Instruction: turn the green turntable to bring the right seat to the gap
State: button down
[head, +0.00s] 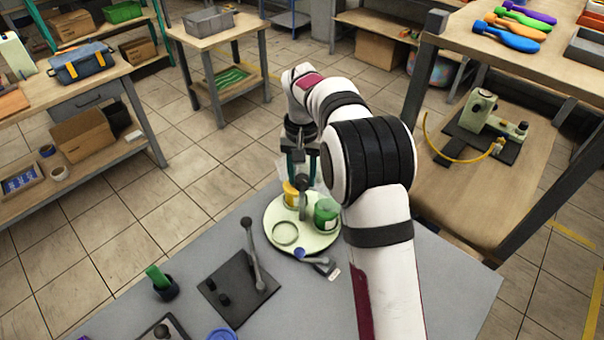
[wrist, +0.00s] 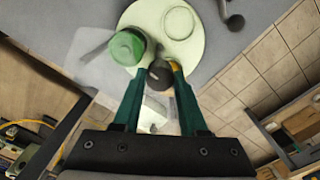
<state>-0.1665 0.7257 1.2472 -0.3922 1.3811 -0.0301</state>
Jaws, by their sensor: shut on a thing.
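The turntable (head: 306,238) is a pale green disc on the grey table; it also shows in the wrist view (wrist: 150,22). A green pot (head: 326,214) sits on its right side, also in the wrist view (wrist: 126,46). An empty ring seat (head: 285,233) is at its front left. A yellow pot (head: 291,194) at the back is partly hidden by my gripper. My gripper (wrist: 159,76) points down over the disc's back part, its teal fingers shut on a dark round knob (wrist: 161,72). I cannot tell which opening is the gap.
A dark piece with a blue knob (head: 300,253) lies at the disc's front edge. A black plate with a grey lever (head: 253,255) stands to the left. A green-handled tool in a cup (head: 160,279) is farther left. Table right of the disc is partly hidden by my arm.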

jog(key=shift+r+m, duration=0.1)
jog(key=shift+m, duration=0.6)
jog(key=shift+w+m, duration=0.1)
jog(key=shift+m, duration=5.1)
jog(key=shift+d+m, duration=0.1)
jog(key=shift+m, duration=6)
jog(key=shift+c, duration=2.2)
grip_release()
